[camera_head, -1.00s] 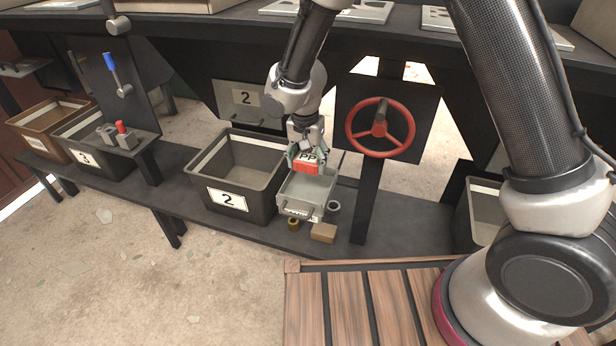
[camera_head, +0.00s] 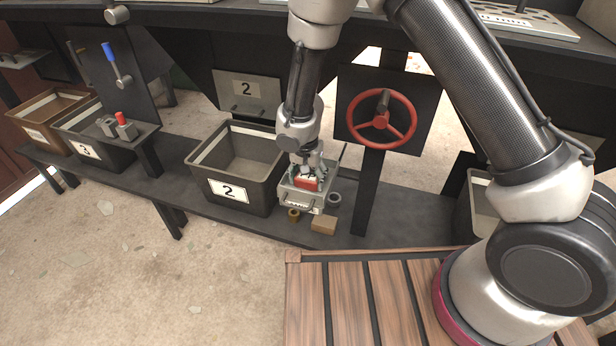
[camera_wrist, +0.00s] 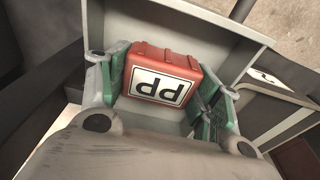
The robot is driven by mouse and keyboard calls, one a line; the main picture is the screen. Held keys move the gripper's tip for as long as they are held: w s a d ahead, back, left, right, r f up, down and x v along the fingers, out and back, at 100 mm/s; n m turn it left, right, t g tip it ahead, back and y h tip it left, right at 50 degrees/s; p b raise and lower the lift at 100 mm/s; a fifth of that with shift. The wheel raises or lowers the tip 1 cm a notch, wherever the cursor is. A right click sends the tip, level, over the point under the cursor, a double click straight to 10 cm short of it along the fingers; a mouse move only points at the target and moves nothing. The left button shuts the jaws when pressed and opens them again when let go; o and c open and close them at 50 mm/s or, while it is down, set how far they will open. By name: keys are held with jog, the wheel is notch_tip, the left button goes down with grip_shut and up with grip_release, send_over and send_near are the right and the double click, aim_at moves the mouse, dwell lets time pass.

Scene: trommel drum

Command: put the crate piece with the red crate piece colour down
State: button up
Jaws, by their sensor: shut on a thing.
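My gripper (camera_head: 306,176) points down into the tray and is shut on the red piece. In the wrist view the red piece (camera_wrist: 163,75) sits between my green-padded fingers (camera_wrist: 165,88), and the grey tray wall (camera_wrist: 205,22) shows beyond it. Whether the piece touches the tray floor cannot be told.
A dark bin labelled 2 (camera_head: 230,190) stands just left of the tray. A red handwheel (camera_head: 381,118) is to the right. A grey ring (camera_head: 334,199), a brass ring (camera_head: 293,214) and a tan block (camera_head: 323,224) lie on the shelf close by. Bin 3 (camera_head: 88,153) is farther left.

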aim_at(306, 180)
jog(key=o, duration=1)
jog(key=shift+f, duration=0.1)
notch_tip(306, 180, up, 12)
jog(key=s, duration=0.1)
jog(key=shift+s+a, duration=0.2)
jog(key=shift+a, duration=0.05)
